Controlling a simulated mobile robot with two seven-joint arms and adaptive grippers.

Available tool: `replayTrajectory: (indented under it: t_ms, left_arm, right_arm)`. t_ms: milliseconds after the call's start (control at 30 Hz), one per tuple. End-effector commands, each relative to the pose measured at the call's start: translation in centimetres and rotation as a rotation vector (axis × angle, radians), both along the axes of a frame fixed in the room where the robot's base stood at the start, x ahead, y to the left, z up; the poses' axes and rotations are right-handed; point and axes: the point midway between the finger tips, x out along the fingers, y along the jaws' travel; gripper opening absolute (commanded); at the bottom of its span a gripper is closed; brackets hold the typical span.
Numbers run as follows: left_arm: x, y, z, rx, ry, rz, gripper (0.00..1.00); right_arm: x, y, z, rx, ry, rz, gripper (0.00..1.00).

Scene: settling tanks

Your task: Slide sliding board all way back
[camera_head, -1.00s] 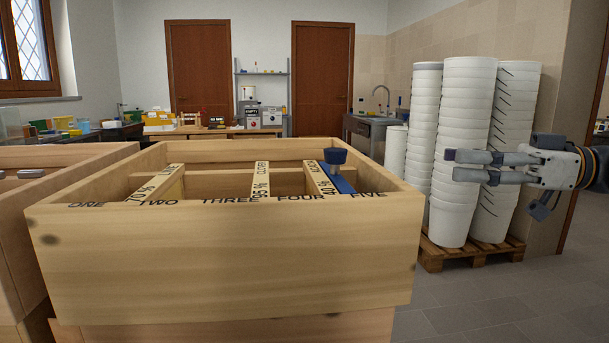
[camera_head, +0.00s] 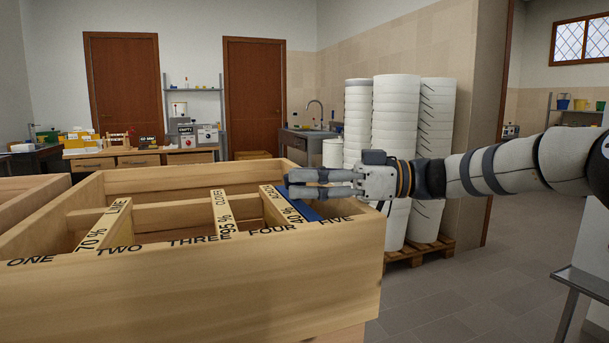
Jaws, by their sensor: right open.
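A blue board (camera_head: 305,210), which looks like the sliding board, lies inside the wooden box (camera_head: 200,290), beside the strip marked 40% (camera_head: 287,205). Its near end is by the front wall, between FOUR and FIVE. My right gripper (camera_head: 290,184) reaches in from the right over the box, fingers pointing left, above the blue board. Its jaws are open. The board's blue knob is hidden behind the fingers, and I cannot tell whether they touch it. My left gripper is out of view.
Another wooden box (camera_head: 30,200) stands at the left. Stacked white buckets (camera_head: 385,130) stand on a pallet (camera_head: 420,250) behind my right arm. A metal stand (camera_head: 575,290) is at the lower right.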

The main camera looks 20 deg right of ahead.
Motion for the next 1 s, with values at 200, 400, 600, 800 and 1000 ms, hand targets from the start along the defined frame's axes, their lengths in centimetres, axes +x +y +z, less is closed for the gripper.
replayTrajectory:
  t_ms: [200, 400, 600, 800, 1000]
  left_arm:
    - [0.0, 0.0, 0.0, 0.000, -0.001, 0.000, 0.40]
    - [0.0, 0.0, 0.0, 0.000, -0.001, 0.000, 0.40]
    - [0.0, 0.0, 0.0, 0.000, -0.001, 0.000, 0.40]
    - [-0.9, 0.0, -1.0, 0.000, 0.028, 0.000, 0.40]
    - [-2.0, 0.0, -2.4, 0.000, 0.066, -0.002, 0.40]
  right_arm:
    - [0.2, 0.4, -0.1, 0.000, 0.000, -0.001, 0.51]
    - [0.2, 0.4, -0.1, 0.000, 0.000, -0.001, 0.27]
    - [0.2, 0.4, 0.0, 0.000, 0.000, -0.001, 0.00]
    - [0.5, -1.9, -0.6, 0.004, 0.001, -0.004, 0.00]
    - [0.6, -5.3, -0.5, 0.003, 0.002, -0.003, 0.00]
